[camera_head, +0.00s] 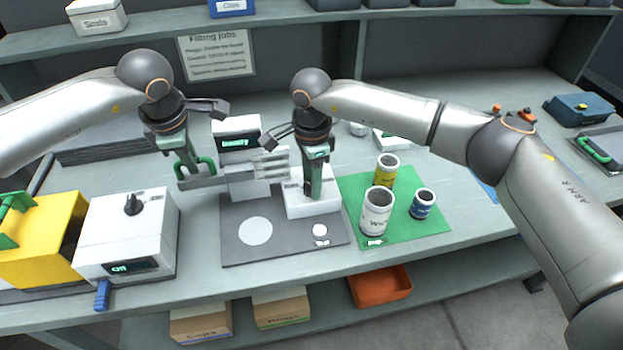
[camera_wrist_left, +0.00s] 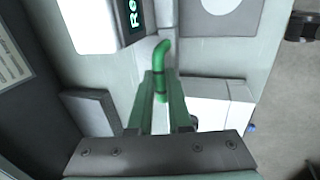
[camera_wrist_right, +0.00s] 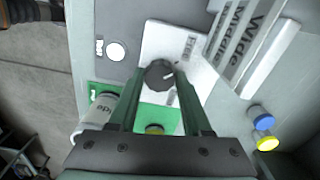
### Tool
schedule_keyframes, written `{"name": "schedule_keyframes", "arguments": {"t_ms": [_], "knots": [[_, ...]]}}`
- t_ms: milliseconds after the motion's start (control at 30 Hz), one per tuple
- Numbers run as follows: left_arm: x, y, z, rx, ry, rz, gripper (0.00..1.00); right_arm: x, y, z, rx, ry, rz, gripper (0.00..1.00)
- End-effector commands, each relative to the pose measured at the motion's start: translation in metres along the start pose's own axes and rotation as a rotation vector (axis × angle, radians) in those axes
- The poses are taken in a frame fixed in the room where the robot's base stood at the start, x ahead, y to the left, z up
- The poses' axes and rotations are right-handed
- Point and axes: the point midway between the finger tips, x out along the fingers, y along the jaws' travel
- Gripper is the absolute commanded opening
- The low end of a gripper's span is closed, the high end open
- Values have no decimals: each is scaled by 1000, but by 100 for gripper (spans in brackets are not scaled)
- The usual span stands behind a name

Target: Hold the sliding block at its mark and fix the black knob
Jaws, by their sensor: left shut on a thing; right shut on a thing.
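The black knob (camera_wrist_right: 160,74) sits on a white block (camera_wrist_right: 150,48) with a printed label, between my right gripper's fingertips (camera_wrist_right: 162,88). In the head view my right gripper (camera_head: 311,195) comes down onto this white block (camera_head: 322,207) and hides the knob. My left gripper (camera_head: 196,178) is shut on a green bent handle (camera_head: 209,164) at the left of the machine. The handle also shows between the fingers in the left wrist view (camera_wrist_left: 160,55). Strips reading "Wide" and "Middle" (camera_wrist_right: 238,40) lie beside the white block. I cannot tell which part is the sliding block.
A lit display (camera_head: 238,142) stands behind the grey plate (camera_head: 285,245). A white control box (camera_head: 128,240) reading "Off" and a yellow box (camera_head: 40,240) stand left.

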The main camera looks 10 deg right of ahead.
Motion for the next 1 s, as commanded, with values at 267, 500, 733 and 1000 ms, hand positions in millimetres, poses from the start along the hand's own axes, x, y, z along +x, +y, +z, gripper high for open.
{"name": "schedule_keyframes", "arguments": {"t_ms": [267, 500, 733, 1000], "knots": [[-1, 2, -1, -3, 0, 6, 0, -1, 0, 0, 189, 0, 1, 0], [-1, 2, -1, -3, 0, 6, 0, -1, 0, 0, 415, 0, 1, 0], [-1, 2, -1, -3, 0, 6, 0, -1, -1, 0, 633, 0, 1, 0], [-1, 2, -1, -3, 0, 7, 0, -1, -1, 0, 890, 0, 1, 0]]}}
